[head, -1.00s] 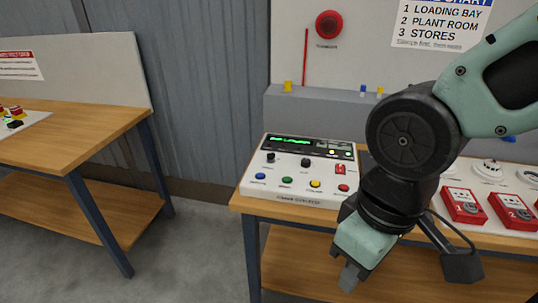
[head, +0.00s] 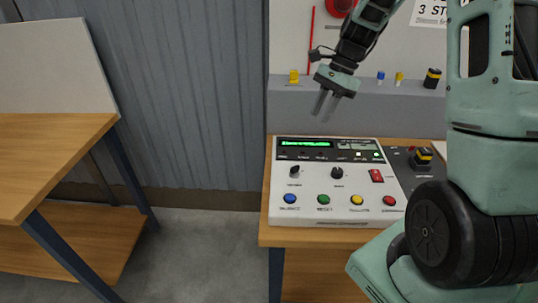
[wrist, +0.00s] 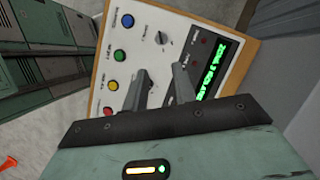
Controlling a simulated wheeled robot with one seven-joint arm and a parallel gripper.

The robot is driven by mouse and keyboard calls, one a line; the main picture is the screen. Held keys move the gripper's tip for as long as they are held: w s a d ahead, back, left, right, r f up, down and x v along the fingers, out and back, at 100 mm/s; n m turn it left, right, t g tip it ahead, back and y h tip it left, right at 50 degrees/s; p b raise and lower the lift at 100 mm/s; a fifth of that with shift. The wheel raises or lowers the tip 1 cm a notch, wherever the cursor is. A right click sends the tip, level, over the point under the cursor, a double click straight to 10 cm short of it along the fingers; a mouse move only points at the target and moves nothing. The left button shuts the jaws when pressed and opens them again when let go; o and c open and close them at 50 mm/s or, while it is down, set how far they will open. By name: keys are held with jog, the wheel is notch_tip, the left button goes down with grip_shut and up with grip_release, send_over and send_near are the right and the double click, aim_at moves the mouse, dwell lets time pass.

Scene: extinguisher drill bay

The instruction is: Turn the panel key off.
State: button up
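The control panel (head: 278,208) is a white sloped box with a lit green display (head: 306,143) on the bench. It carries two dark rotary controls, a left one (head: 295,171) and a right one (head: 337,173). Their labels are too small to read, so I cannot tell which is the panel key. My gripper (head: 324,118) is raised over the panel's back part, apart from it, fingers pointing down. In the wrist view its two fingers (wrist: 160,69) are parted with nothing held. The left rotary control also shows there (wrist: 162,38); the right one seems hidden behind the fingers.
Blue (head: 290,198), green (head: 323,199), yellow (head: 356,199) and red (head: 389,200) buttons line the panel's front. A red switch (head: 376,175) sits at its right. A yellow-black device (head: 421,158) is beside it. A grey ledge (head: 350,105) stands behind.

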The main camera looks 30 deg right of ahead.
aim_at(295, 170)
jog(key=p+x, duration=0.2)
jog(key=x, duration=1.5)
jog(key=shift+f+p, duration=0.1)
jog(key=shift+p, duration=0.2)
grip_shut()
